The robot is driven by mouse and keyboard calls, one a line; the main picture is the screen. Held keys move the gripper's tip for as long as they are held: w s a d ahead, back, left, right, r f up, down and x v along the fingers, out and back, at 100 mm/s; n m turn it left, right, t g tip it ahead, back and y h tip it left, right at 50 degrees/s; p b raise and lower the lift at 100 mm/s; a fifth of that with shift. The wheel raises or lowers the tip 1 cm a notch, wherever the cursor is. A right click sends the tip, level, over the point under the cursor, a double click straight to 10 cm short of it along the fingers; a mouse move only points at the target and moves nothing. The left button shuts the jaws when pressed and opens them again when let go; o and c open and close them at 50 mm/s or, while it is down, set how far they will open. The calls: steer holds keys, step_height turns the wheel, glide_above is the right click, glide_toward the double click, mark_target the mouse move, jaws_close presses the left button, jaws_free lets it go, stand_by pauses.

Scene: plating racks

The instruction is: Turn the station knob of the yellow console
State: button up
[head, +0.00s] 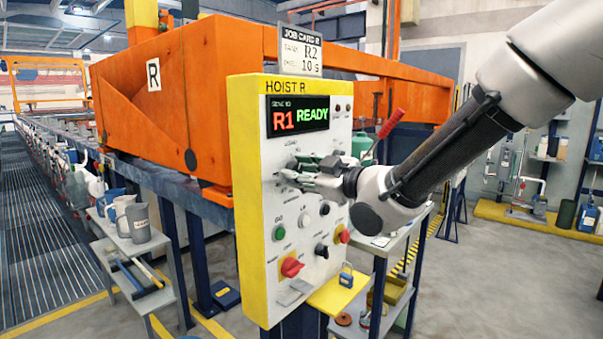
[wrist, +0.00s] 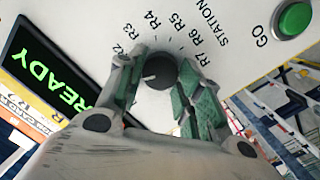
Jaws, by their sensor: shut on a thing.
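The yellow-edged console (head: 246,200) has a white face headed HOIST R. Its display (head: 298,117) reads R1 and READY. The dark round station knob (wrist: 157,70) shows in the wrist view, inside an arc of labels including R3 to R7; a small light mark is on it, but I cannot tell which label it points to. My gripper (head: 303,171) is shut on the knob, with a green-padded finger on either side. In the head view the gripper hides the knob.
A job card (head: 302,50) above the console reads R2 and 10 s. Below my gripper are a green GO button (head: 279,232), a red knob (head: 291,267) and other controls. A red-handled lever (head: 391,123) stands close behind my gripper. Open floor lies at right.

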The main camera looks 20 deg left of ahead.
steer(key=m, duration=0.3)
steer(key=shift+w+m+g, duration=0.1)
steer(key=shift+m+g, duration=0.4)
steer(key=shift+m, duration=1.3)
steer(key=o, duration=1)
steer(key=shift+o, duration=0.2)
steer(key=shift+d, duration=0.1)
steer(key=v, duration=1.2)
